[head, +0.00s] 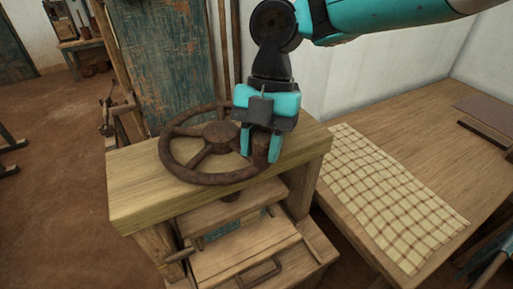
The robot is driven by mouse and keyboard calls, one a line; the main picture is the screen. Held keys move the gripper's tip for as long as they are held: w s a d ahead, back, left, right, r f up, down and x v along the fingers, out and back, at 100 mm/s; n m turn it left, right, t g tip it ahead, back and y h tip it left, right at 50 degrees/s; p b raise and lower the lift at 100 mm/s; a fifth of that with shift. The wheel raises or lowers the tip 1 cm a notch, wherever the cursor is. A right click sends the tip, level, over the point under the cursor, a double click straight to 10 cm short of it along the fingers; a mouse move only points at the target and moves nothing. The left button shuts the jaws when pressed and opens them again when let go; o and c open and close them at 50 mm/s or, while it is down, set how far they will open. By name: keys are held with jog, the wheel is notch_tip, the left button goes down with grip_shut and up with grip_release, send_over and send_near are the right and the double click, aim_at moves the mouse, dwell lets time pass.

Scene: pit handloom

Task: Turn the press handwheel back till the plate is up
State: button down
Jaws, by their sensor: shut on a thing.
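The press handwheel (184,175) is a brown, rusty-looking spoked wheel lying flat above the press's wooden top beam (130,190). My gripper (260,156) points down at the wheel's right side, with its teal fingers shut on the rim or a grip there; the fingers hide the exact contact. Below the beam, a wooden plate (225,212) hangs level under the screw. A blue-grey stack (238,227) shows partly beneath the plate; I cannot tell if the two touch. A wooden board with a dark handle (262,272) is at the press's lower front.
A wooden table (345,205) with a checked yellow cloth (385,195) stands close on the right. A weathered blue-green panel (180,60) and upright poles are behind the press. A white wall is behind the arm. Open brown floor (50,150) lies to the left.

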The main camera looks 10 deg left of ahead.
jog(key=shift+w+d, duration=0.1)
jog(key=shift+w, duration=0.1)
dwell(0.3)
jog(key=c, duration=0.7)
grip_release()
jog(key=shift+c, duration=0.2)
jog(key=p+v, duration=1.7)
jog(key=p, duration=0.1)
jog(key=shift+r, duration=0.3)
